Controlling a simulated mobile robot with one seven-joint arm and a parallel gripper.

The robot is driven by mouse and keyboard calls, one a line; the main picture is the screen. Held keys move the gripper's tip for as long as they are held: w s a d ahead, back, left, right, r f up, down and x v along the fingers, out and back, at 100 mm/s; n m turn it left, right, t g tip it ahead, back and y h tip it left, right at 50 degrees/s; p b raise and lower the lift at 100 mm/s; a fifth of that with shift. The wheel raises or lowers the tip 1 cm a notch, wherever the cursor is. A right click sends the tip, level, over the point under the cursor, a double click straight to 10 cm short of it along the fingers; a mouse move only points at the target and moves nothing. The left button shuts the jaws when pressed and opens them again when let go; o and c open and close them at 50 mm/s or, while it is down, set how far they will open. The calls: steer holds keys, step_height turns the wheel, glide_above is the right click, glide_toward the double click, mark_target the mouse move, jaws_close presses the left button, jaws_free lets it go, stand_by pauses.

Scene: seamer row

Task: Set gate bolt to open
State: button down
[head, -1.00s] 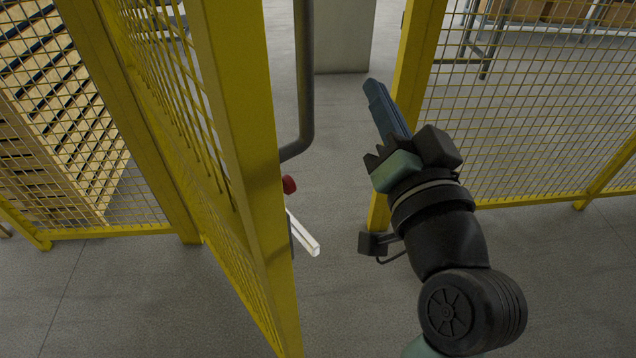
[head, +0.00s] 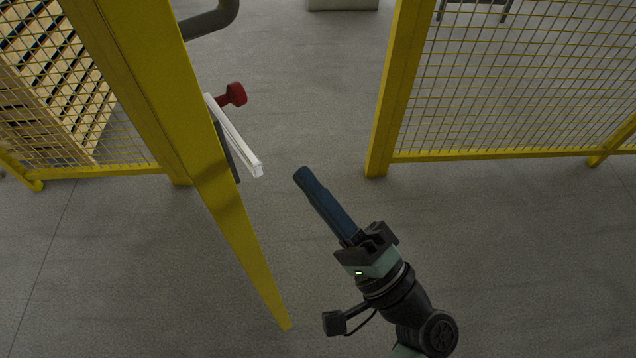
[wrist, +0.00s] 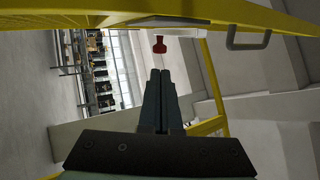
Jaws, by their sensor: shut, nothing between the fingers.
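The gate bolt is a pale bar (head: 234,136) with a red knob (head: 235,94), mounted on the edge of the yellow gate leaf (head: 225,215). In the head view the bar sticks out past the gate edge towards the opening. My gripper (head: 302,175) is shut and empty, to the right of the bar and apart from it. In the wrist view the red knob (wrist: 159,45) is just beyond the shut fingertips (wrist: 160,72), and the pale bar (wrist: 172,22) runs above it. The far end of the bolt's mount is partly hidden by the gate.
The gate stands open, with free floor (head: 320,110) between it and the yellow post (head: 395,90) on the right. Mesh fence panels (head: 510,80) stand on the right. A grey tubular handle (head: 210,20) is on the gate; it also shows in the wrist view (wrist: 248,42).

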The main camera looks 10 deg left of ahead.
mark_target(245, 102)
steer(key=p+x, duration=0.1)
steer(key=x, duration=0.9)
steer(key=shift+p, duration=0.4)
steer(key=w+a+b, duration=0.2)
steer(key=a, duration=0.1)
steer(key=shift+w, duration=0.4)
